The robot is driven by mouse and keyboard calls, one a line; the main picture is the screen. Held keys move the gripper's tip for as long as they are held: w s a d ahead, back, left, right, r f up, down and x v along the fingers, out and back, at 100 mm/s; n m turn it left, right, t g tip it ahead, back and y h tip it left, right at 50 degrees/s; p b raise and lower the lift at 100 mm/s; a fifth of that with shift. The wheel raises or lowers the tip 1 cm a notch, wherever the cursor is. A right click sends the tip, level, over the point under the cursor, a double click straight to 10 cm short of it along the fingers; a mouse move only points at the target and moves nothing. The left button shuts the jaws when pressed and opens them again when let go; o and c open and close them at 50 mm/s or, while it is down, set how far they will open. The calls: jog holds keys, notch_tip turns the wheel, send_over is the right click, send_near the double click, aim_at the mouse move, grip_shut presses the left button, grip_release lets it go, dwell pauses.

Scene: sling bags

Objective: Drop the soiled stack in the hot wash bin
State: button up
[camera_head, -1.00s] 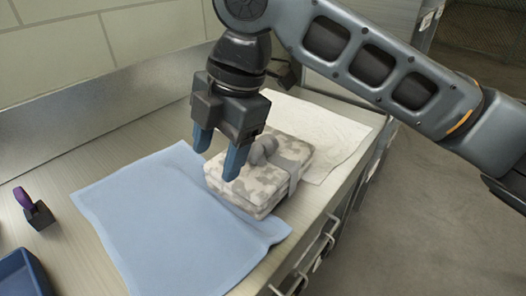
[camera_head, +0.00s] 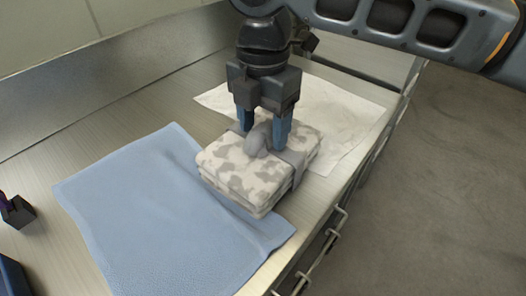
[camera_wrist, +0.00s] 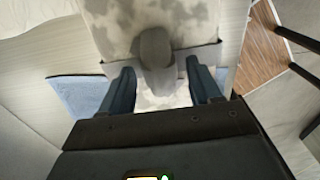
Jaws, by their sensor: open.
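The soiled stack (camera_head: 240,172) is a folded cloth bundle with grey blotches, bound by a grey band with a rounded grey knob (camera_head: 259,138) on top. It lies on the counter, partly at the edge of a blue cloth. My gripper (camera_head: 264,138) points down over the stack, its two blue fingers apart on either side of the knob. In the wrist view the stack (camera_wrist: 120,22) fills the top, and the knob (camera_wrist: 156,48) sits between the open fingers. I cannot tell whether the fingers touch it. No bin marked as hot wash is clear in view.
A blue cloth (camera_head: 150,215) lies left of the stack and a white cloth (camera_head: 345,115) lies behind it to the right. A small dark holder (camera_head: 17,212) and a dark blue tray edge (camera_head: 12,278) are at the left. Drawer handles (camera_head: 325,250) line the counter's front.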

jog(key=shift+f, duration=0.35)
jog(key=shift+c, duration=0.2)
grip_shut()
jog(key=shift+r, duration=0.1)
dwell(0.9)
